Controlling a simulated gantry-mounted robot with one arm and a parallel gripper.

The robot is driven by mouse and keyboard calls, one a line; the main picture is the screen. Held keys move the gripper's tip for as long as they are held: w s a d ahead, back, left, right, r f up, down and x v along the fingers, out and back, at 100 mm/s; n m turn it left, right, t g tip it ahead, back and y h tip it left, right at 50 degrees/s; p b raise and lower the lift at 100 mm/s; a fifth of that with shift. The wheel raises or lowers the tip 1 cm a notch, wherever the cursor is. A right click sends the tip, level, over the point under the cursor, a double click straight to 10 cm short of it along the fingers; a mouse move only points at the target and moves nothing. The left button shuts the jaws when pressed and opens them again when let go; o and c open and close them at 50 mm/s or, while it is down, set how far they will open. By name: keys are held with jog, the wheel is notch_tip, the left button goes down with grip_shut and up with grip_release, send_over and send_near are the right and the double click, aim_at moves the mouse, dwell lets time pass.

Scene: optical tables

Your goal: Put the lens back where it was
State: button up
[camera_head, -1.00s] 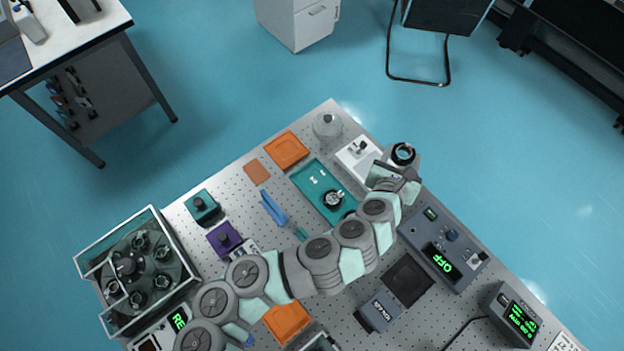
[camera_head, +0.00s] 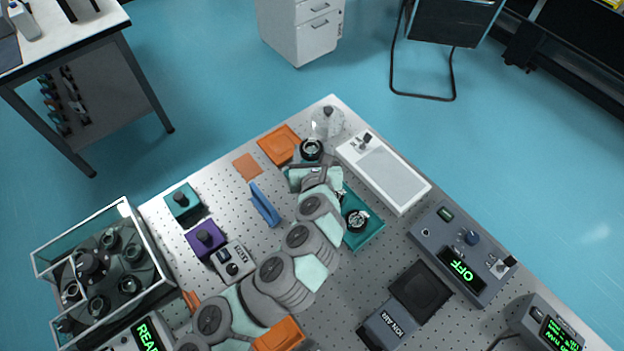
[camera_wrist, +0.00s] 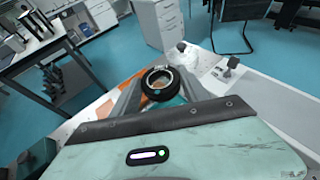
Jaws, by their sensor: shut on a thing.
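The lens (camera_head: 311,149) is a clear disc in a round black ring mount, at the end of my arm. My gripper (camera_head: 312,160) is shut on it and holds it above the far end of the optical table. In the wrist view the lens (camera_wrist: 158,82) sits upright between the two fingers, its ring facing the camera. A second black-ringed lens (camera_head: 357,220) sits in the teal tray (camera_head: 371,237), partly hidden by my arm. A glass-walled case (camera_head: 140,237) at the left holds a dark carousel with several ringed mounts.
An orange tray (camera_head: 279,144) and a clear domed jar (camera_head: 327,122) are close to my gripper.

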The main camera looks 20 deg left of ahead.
notch_tip(320, 180, down, 11)
jog(key=shift+f+b, duration=0.15)
jog(key=shift+b, duration=1.1)
jog(key=shift+f, duration=0.45)
jog(key=o, duration=1.6)
jog(key=shift+c, duration=0.2)
jog(key=shift+r, duration=0.1)
jog(key=shift+r, duration=0.35)
jog(key=p+v, duration=0.3)
jog(key=v, duration=0.9)
jog(key=shift+r, duration=0.1)
